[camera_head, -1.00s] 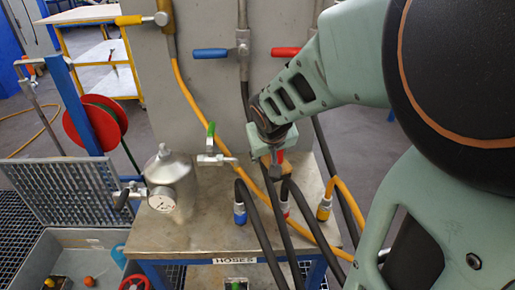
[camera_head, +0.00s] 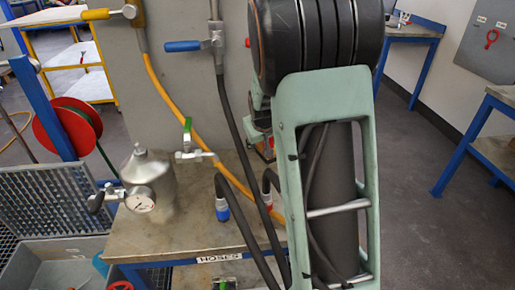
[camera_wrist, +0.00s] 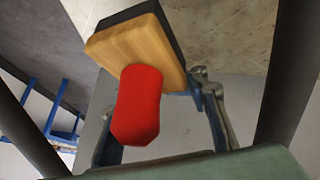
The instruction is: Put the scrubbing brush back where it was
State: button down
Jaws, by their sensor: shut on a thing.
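The scrubbing brush (camera_wrist: 135,48) shows in the wrist view as a pale wooden block with a dark bristle side and a rounded red handle pointing towards the camera. My gripper (camera_wrist: 155,98) is shut on the brush, with fingers on either side of the handle. The brush appears above or beside the grey bench top (camera_head: 160,235); I cannot tell whether it touches it. In the head view my arm hides most of the gripper and brush; only a small red patch shows beside the arm.
The bench carries a metal vessel with a gauge (camera_head: 147,180), hoses with a blue coupling (camera_head: 222,208), and an upright panel with a blue-handled valve (camera_head: 185,46). A mesh basket (camera_head: 50,200) and grey bin stand left. Open floor (camera_head: 420,200) lies right, before blue-framed tables.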

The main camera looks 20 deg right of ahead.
jog(key=shift+x, duration=1)
jog(key=f, duration=0.3)
jog(key=shift+w+d, duration=0.15)
jog(key=shift+d, duration=0.05)
jog(key=shift+f+b, duration=0.65)
jog(key=shift+b, duration=0.25)
jog(key=shift+r, duration=0.1)
jog(key=c, duration=1.2)
grip_release()
jog(key=shift+r, duration=0.1)
